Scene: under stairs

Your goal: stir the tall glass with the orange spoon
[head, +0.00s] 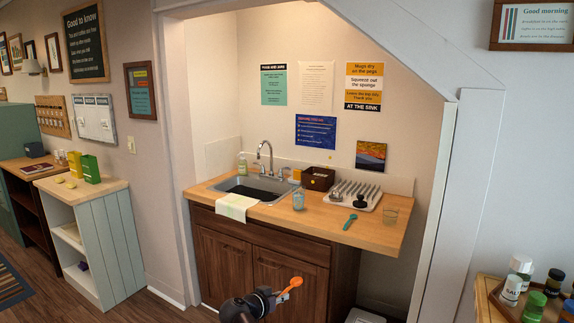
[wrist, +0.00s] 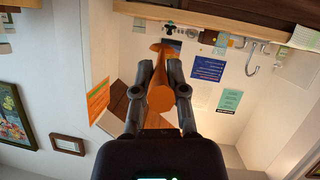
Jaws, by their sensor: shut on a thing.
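My gripper (head: 277,299) is in front of the sink cabinet, low in the head view, and shut on the orange spoon (head: 294,283). The wrist view shows the spoon (wrist: 160,97) between the two fingers of my gripper (wrist: 160,68). A bluish clear glass (head: 298,202), which looks like the tall glass, stands upright on the wooden counter (head: 290,222), right of the sink. My gripper is apart from it, lower in the head picture. I cannot tell what the glass holds.
A teal spoon (head: 350,222) lies between the glasses. Behind are a drying rack (head: 371,204) with dark items and a brown box (head: 317,179). A towel (head: 236,208) hangs over the counter's front edge by the sink (head: 240,186). A sloped stair underside bounds the niche at right.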

